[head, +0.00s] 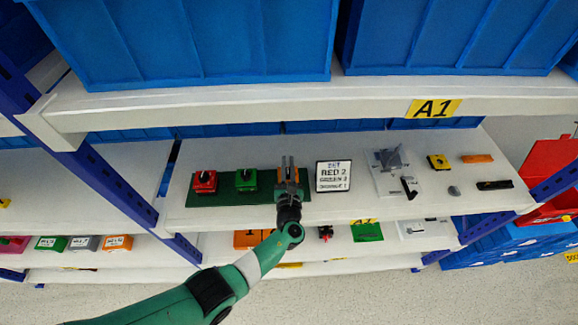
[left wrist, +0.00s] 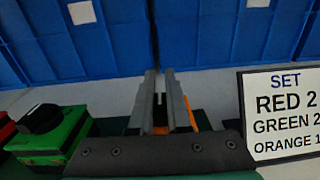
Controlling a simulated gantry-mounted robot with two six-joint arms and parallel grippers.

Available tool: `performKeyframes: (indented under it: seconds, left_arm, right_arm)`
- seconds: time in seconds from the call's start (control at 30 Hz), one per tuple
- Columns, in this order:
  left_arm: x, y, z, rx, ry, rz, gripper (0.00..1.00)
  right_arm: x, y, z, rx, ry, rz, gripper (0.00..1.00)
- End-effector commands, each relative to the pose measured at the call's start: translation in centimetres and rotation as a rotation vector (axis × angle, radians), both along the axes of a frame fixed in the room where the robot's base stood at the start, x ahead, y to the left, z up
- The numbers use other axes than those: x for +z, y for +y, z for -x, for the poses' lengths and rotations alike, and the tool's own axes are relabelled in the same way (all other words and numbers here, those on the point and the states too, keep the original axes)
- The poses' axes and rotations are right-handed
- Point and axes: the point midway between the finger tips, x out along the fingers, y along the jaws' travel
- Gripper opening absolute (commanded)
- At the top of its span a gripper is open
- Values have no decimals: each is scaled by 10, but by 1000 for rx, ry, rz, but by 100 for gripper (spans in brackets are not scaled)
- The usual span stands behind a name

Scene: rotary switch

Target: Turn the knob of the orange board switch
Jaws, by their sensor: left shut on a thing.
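The orange board switch (head: 299,176) sits at the right end of the green board (head: 219,193) on the middle shelf. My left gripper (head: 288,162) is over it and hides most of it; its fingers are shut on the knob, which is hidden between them. In the left wrist view a strip of the orange switch (left wrist: 190,114) shows behind the fingers (left wrist: 161,95). The green switch (head: 246,179), with a black knob, and the red switch (head: 204,181) stand to its left. The sign (head: 333,176) on the right reads SET, RED 2, GREEN 2, ORANGE 1.
Blue bins (head: 190,40) fill the shelf above, whose white edge (head: 250,106) carries a yellow A1 label (head: 433,109). A blue upright (head: 115,190) stands at the left.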

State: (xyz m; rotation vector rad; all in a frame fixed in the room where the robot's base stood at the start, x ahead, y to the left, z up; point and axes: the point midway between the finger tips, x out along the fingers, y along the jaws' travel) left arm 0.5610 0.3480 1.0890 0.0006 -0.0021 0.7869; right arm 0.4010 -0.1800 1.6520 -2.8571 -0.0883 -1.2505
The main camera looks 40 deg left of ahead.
Motion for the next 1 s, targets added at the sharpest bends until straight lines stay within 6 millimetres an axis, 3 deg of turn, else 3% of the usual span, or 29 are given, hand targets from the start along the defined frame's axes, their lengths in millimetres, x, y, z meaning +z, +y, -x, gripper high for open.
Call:
performKeyframes:
  seconds: [0.57,0.6,0.77,1.0]
  left_arm:
    - [2,0,1,46,-1,1,0]
    - [2,0,1,46,-1,1,17]
    - [1,0,1,46,1,1,45]
    - [0,0,1,45,1,1,45]
  right_arm:
    - [-5,0,0,0,0,0,50]
    - [-5,0,0,0,0,0,50]
    - [-5,0,0,0,0,0,50]
    - [-5,0,0,0,0,0,50]
